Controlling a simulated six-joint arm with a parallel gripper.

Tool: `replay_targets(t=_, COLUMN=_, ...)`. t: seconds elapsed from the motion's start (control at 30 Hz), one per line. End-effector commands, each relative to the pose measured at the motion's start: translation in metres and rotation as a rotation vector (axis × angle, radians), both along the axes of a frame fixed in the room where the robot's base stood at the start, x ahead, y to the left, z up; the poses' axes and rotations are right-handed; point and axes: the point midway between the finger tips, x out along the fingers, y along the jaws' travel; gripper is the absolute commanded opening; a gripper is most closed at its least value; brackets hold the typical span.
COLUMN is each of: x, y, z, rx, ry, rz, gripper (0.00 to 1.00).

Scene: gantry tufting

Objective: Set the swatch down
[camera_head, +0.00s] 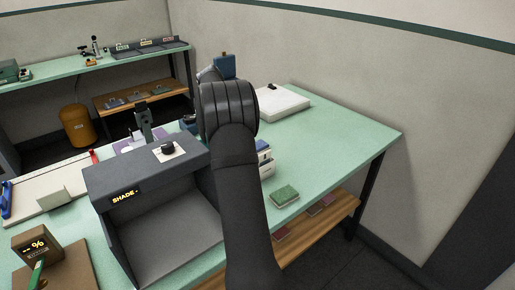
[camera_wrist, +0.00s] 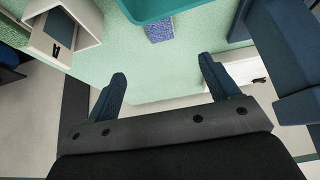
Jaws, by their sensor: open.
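My gripper (camera_wrist: 161,80) is open in the wrist view, its two blue fingers wide apart with nothing between them. A small speckled blue-violet piece (camera_wrist: 159,32), which looks like a swatch, lies on the green tabletop ahead of the fingers, apart from them. A teal tray-like thing (camera_wrist: 165,9) is just beyond it at the top edge. In the head view, a green swatch-like block (camera_head: 285,195) lies near the table's front edge, right of my arm. My own arm hides the fingers and the table behind it there. I cannot tell which piece is the task's swatch.
The grey box marked SHADE (camera_head: 140,180) stands left of my arm. A white flat case (camera_head: 284,103) lies at the back of the table. A lower wooden shelf (camera_head: 330,217) holds several swatch-like pieces. The table's right part (camera_head: 350,140) is clear.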

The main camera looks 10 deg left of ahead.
Motion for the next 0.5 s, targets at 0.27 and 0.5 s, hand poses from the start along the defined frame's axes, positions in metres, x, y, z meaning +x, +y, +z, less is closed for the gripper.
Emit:
replay_targets(t=0.27, x=0.021, y=-0.023, z=-0.054, rx=0.002, ry=0.004, rz=-0.006, gripper=0.8)
replay_targets(t=0.5, x=0.035, y=-0.037, z=-0.09, rx=0.004, ry=0.002, rz=-0.006, gripper=0.8)
